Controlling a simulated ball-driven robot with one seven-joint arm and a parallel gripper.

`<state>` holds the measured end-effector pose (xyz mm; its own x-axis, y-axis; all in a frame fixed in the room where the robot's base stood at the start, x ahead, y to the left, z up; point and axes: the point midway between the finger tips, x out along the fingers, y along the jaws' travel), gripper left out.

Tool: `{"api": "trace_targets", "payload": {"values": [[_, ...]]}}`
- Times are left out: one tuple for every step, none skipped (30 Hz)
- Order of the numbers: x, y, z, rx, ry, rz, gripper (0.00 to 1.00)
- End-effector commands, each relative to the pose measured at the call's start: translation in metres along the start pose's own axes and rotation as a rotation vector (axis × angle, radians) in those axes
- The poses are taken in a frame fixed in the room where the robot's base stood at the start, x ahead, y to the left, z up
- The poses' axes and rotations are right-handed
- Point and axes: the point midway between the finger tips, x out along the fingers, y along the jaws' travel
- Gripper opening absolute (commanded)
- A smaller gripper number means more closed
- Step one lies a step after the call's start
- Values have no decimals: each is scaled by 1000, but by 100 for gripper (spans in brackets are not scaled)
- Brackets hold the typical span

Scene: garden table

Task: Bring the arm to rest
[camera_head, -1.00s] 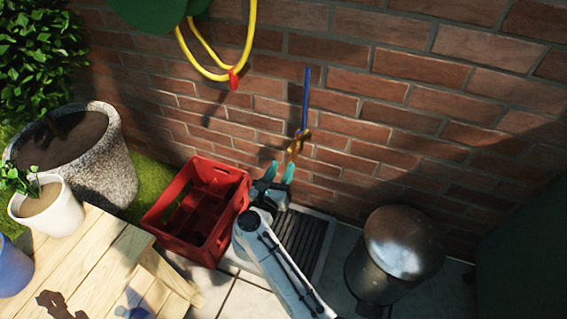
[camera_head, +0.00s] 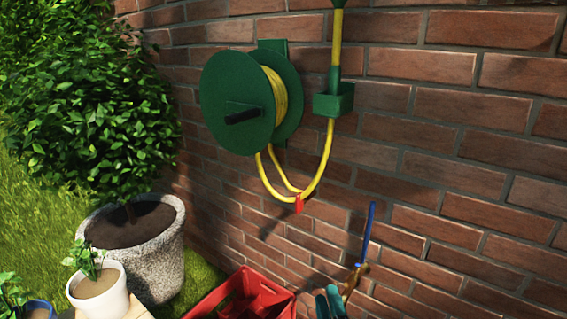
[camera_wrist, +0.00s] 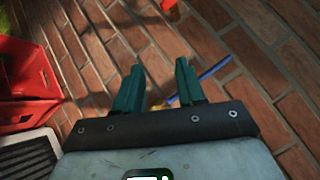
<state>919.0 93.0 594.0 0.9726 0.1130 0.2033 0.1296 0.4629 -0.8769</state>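My gripper (camera_wrist: 158,88) shows in the wrist view with its two teal fingers apart and nothing between them. It faces the brick wall. In the head view only the teal fingertips of my gripper (camera_head: 330,303) show at the bottom edge. A blue rod with a brass-coloured fitting (camera_head: 360,245) is on the wall just right of and above the fingertips. In the wrist view the blue rod (camera_wrist: 212,69) passes behind the right finger, apart from the grip as far as I can tell. Most of my arm is out of the head view.
A red crate (camera_head: 215,298) stands below, left of my gripper. A green hose reel (camera_head: 225,95) with yellow hose (camera_head: 325,165) hangs on the brick wall (camera_head: 460,150). A stone planter (camera_head: 155,260) and a white pot (camera_head: 100,295) stand at left. A dark slatted grate (camera_wrist: 25,160) lies below the crate.

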Motion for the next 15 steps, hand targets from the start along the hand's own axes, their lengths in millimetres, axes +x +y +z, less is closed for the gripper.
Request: {"api": "trace_targets", "payload": {"values": [[-12,2,1,-111,-55,60,39],[-19,6,2,-181,-91,100,39],[-29,10,3,-272,-136,153,39],[-37,13,3,-341,-169,194,39],[-46,17,2,-409,-202,237,39],[-59,22,-1,-499,-242,294,39],[-69,26,-3,-565,-273,339,39],[-80,30,-6,-631,-302,385,39],[-95,34,-12,-717,-340,449,39],[-108,38,-16,-778,-369,499,39],[-120,40,-22,-839,-396,549,39],[-138,43,-29,-918,-434,620,39],[-153,45,-36,-973,-460,675,39],[-167,46,-43,-1026,-486,731,39],[-187,46,-52,-1095,-521,809,39]]}}
